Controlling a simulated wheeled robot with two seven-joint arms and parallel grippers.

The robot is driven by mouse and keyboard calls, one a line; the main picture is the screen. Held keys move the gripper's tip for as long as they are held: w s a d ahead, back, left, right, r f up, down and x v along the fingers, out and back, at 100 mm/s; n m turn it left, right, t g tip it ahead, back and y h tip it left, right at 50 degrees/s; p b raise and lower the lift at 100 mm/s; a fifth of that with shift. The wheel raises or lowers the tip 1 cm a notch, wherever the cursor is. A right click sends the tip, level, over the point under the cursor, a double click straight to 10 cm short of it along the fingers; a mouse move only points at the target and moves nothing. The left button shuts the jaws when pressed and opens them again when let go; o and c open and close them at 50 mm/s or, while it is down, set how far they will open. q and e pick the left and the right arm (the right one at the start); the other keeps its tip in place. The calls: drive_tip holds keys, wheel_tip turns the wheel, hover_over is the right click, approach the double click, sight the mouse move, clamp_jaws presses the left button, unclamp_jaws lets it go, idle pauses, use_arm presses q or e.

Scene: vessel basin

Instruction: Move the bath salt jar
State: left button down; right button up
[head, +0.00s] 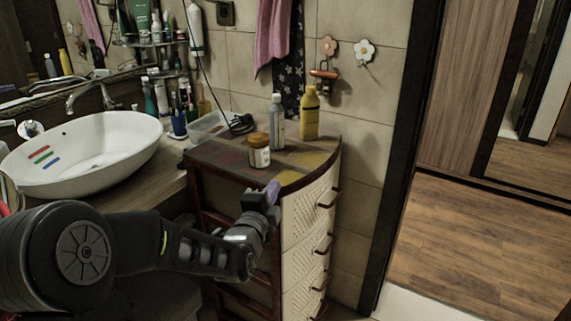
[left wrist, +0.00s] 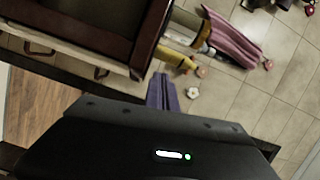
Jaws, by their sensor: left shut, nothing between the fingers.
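The bath salt jar (head: 259,150), a small jar with an amber lid and a pale label, stands upright on top of the dark red-brown drawer cabinet (head: 228,166). In the head view my left gripper (head: 272,190) is at the cabinet's front edge, below and slightly right of the jar and apart from it. Its purple fingers are shut and empty. My right gripper is in neither view.
Behind the jar stand a grey-white bottle (head: 277,121) and a yellow bottle (head: 309,113). A clear tray (head: 208,124) with a dark item is at the cabinet's back left. A white basin (head: 95,150) is at the left. Bare floor (head: 480,240) lies at the right.

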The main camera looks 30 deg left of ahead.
sight(270, 172)
use_arm(q)
drive_tip(key=shift+r+m, duration=0.25)
drive_tip(key=shift+m, duration=0.65)
drive_tip(key=shift+a, duration=0.1)
drive_tip(key=x, duration=0.9)
drive_tip(key=shift+w+a, duration=0.1)
drive_tip(key=shift+w, duration=0.25)
drive_tip(key=a, duration=0.4)
drive_tip(key=shift+a, duration=0.1)
